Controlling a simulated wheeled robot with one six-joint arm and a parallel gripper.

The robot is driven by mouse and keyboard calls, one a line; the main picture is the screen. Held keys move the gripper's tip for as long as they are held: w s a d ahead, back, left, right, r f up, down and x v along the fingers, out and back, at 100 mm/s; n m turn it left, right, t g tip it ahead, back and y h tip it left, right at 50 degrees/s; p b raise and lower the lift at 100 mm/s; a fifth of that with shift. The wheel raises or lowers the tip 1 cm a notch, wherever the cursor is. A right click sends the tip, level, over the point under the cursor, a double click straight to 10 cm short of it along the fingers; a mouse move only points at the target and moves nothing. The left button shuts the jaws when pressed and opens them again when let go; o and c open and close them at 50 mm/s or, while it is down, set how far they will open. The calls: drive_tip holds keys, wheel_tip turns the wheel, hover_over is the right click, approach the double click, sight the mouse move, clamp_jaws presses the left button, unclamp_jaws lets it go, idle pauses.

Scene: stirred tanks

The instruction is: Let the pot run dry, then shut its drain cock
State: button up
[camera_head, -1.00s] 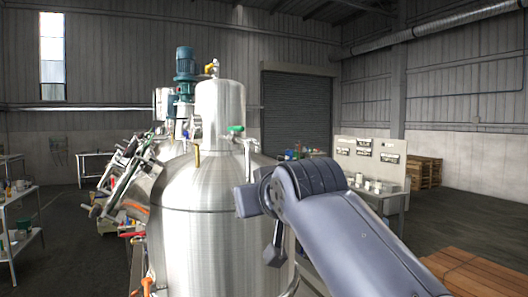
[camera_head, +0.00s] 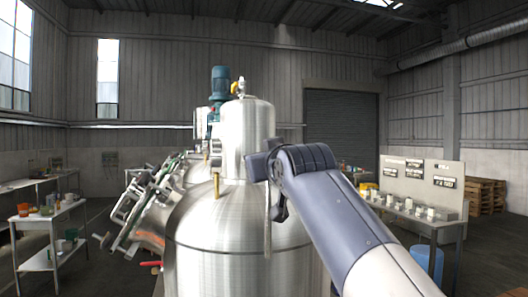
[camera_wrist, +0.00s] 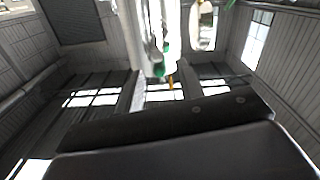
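A large brushed-steel pot (camera_head: 240,240) with a domed shoulder and a narrower steel top cylinder (camera_head: 246,132) fills the middle of the head view. Its lower part is out of frame, and no drain cock or outflow can be made out. A red handle (camera_head: 151,264) shows at its lower left; I cannot tell what it works. My arm reaches in from the lower right, its wrist in front of the pot's right side.
Tilted pipework and frames (camera_head: 150,205) crowd the left of the pot. A shelf cart (camera_head: 50,255) stands far left. A bench (camera_head: 415,210) with small items and a blue bin (camera_head: 427,264) are at right. Pallets (camera_head: 486,195) stand behind. Open floor lies between cart and pipework.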

drive_tip(key=shift+x, duration=1.05)
drive_tip(key=shift+c, duration=0.6)
clamp_jaws()
